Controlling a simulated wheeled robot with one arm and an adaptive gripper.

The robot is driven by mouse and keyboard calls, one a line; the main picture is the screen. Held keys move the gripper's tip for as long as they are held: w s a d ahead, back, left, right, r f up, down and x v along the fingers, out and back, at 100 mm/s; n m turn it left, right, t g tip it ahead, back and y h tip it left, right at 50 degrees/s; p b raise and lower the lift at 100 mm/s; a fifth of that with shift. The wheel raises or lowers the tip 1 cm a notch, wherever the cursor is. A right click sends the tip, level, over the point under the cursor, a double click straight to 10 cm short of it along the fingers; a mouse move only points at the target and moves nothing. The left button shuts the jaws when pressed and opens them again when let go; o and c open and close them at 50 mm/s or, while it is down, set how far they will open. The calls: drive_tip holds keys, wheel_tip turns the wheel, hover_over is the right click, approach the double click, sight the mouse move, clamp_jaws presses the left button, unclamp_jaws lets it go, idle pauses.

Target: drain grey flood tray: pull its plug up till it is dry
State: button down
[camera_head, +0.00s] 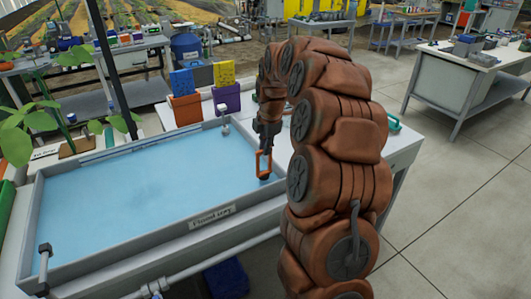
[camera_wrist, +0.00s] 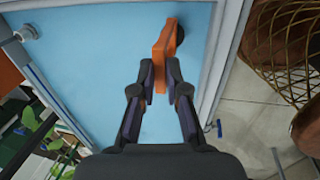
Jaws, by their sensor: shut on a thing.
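The grey flood tray (camera_head: 110,247) stands on a bench, with a label on its front wall and light blue water (camera_head: 140,185) across its floor. The plug has an orange loop handle (camera_head: 259,163) and a dark base (camera_head: 265,177) near the tray's right end. My gripper (camera_head: 264,146) reaches down over that end. In the wrist view my gripper (camera_wrist: 160,88) is shut on the orange handle (camera_wrist: 162,55), its fingers on either side. The dark plug base (camera_wrist: 180,35) shows partly behind the handle. I cannot tell whether the plug is seated or lifted.
A small fitting (camera_head: 223,110) stands at the tray's back right, and a grey pipe fitting (camera_head: 44,255) at its front left. Orange and purple bins (camera_head: 186,108) stand behind the tray. Leafy plants (camera_head: 22,130) are at left. A white bench (camera_head: 470,70) stands right, beyond open floor (camera_head: 450,190).

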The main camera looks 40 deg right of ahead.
drive_tip(key=shift+r, duration=0.3)
drive_tip(key=c, duration=1.2)
unclamp_jaws()
drive_tip(key=r, duration=0.4)
drive_tip(key=s+r, duration=0.1)
drive_tip(key=r, duration=0.3)
drive_tip(key=s+r, duration=0.1)
drive_tip(key=r, duration=0.2)
drive_tip(key=shift+s+a+r, duration=0.15)
drive_tip(key=shift+s+r, duration=0.05)
drive_tip(key=shift+r, duration=0.2)
drive_tip(key=s+a+m+g+p, duration=0.1)
drive_tip(key=s+a+m, duration=0.2)
drive_tip(key=s+a, duration=0.4)
drive_tip(key=s+a+m+g, duration=0.1)
drive_tip(key=s+a+m, duration=0.3)
drive_tip(key=a, duration=0.6)
drive_tip(key=s+a+f+m, duration=0.2)
drive_tip(key=s+m, duration=0.1)
drive_tip(key=s, duration=0.5)
drive_tip(key=s+a+f+m+g+p, duration=0.1)
drive_tip(key=s+a+f+m, duration=0.1)
drive_tip(key=s, duration=0.6)
drive_tip(key=s+a+f+m+g+p, duration=0.1)
drive_tip(key=s+a+f+m, duration=0.2)
drive_tip(key=s, duration=0.5)
drive_tip(key=shift+f+m, duration=0.6)
drive_tip(key=shift+m, duration=0.4)
